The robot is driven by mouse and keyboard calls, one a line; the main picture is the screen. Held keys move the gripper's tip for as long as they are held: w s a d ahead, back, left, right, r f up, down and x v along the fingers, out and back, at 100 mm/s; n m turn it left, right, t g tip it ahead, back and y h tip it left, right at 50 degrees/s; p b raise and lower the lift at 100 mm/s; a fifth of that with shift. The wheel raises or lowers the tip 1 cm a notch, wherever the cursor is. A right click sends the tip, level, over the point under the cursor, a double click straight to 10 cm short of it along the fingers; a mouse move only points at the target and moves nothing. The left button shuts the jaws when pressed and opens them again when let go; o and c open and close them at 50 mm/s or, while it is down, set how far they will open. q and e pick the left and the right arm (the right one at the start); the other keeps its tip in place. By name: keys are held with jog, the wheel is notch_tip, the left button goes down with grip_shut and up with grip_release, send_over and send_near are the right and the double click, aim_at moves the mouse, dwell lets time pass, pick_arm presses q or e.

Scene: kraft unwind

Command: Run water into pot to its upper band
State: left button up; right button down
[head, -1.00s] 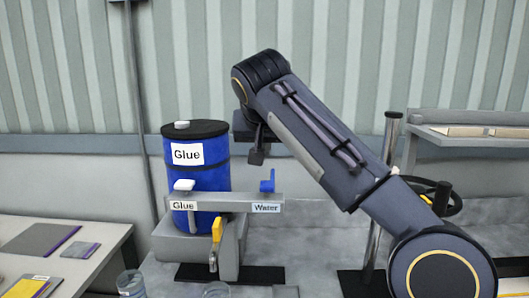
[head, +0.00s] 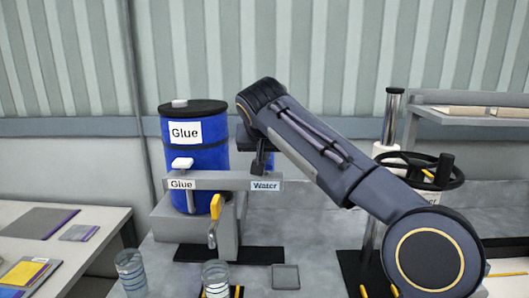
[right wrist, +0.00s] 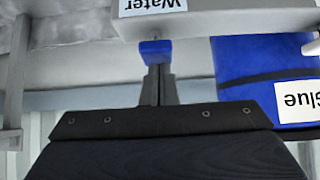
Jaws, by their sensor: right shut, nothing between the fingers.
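The water tap's blue handle (right wrist: 155,48) stands on the grey bar by the "Water" label (head: 265,185); in the head view my gripper mostly covers it. My right gripper (head: 259,168) is shut and empty at the handle. In the right wrist view its fingertips (right wrist: 158,72) come right up to the handle; I cannot tell whether they touch it. Two clear banded vessels stand low in the head view, one at left (head: 130,272) and one below the yellow-handled valve (head: 215,215). I cannot tell which is the pot, and no water stream shows. My left gripper is not in view.
A blue glue drum (head: 195,150) stands behind the bar, with a white handle (head: 182,164) by the "Glue" label. A side table (head: 75,220) with flat sheets is at left. A black handwheel (head: 418,170) and a shelf (head: 475,112) are at right.

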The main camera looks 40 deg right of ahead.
jog(key=shift+f+b, duration=0.45)
jog(key=shift+f, duration=0.55)
jog(key=shift+a+f, duration=0.1)
jog(key=shift+f, duration=0.15)
dwell(1.4)
dwell(3.9)
notch_tip(320, 180, up, 5)
jog(key=p, duration=0.4)
jog(key=shift+f, duration=0.15)
jog(key=v, duration=1)
jog(key=shift+p, duration=0.4)
